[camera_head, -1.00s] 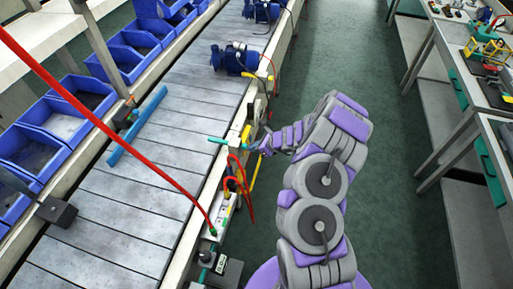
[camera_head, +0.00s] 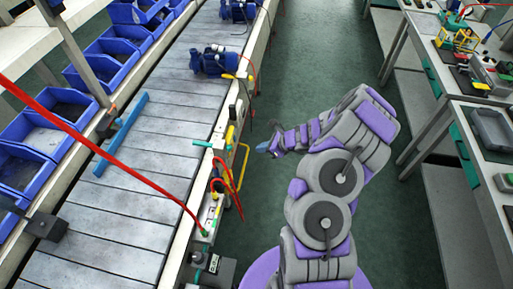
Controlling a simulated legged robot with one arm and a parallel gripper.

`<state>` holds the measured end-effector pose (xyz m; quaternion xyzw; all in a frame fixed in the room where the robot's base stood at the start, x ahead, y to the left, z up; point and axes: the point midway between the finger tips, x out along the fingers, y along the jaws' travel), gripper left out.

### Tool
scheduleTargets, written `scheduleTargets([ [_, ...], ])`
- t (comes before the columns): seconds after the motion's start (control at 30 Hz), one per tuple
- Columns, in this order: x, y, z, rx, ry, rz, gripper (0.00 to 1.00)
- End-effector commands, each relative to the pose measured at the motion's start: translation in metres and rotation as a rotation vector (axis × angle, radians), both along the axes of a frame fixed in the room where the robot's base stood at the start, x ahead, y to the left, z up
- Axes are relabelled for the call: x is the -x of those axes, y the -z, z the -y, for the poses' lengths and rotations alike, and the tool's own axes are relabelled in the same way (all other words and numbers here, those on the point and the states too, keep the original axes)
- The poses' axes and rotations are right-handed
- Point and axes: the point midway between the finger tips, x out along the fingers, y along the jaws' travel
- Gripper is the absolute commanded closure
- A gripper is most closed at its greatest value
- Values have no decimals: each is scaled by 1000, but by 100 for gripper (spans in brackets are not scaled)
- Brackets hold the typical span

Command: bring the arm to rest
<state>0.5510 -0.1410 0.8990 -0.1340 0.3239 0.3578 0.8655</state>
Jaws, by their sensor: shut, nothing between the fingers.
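My arm, grey and purple, is folded in the middle of the picture above the green floor. My gripper (camera_head: 268,149) is at the left end of the arm, small in the picture, just right of the conveyor's side rail. It is shut with nothing between its fingers. It looks apart from the rail and from the yellow handle (camera_head: 243,165) beside it, though the depth between them is hard to judge.
The slatted conveyor (camera_head: 130,190) runs along the left, with blue pumps (camera_head: 214,62) at its far part and blue bins (camera_head: 105,65) beyond. Red hoses and small boxes line its near rail. Workbenches (camera_head: 428,70) stand right. The green floor (camera_head: 325,60) between is open.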

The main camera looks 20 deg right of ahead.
Motion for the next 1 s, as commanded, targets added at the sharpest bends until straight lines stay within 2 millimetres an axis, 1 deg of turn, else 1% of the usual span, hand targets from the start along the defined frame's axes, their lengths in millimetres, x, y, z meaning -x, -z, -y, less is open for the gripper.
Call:
scheduleTargets([
  [0.07, 3, -3, 4, -1, 1, -1, 100],
  [0.23, 4, -3, 8, -3, 2, -2, 100],
  [0.57, 4, -3, 7, -4, 1, -2, 100],
  [0.73, 4, -7, 2, -1, -10, 4, 100],
  [0.77, 3, -10, 0, 1, -20, 10, 100],
  [0.87, 0, -30, -19, 17, -97, 49, 100],
  [0.97, -1, -65, -51, 43, -235, 118, 100],
  [1.0, 1, -81, -66, 57, -301, 150, 100],
])
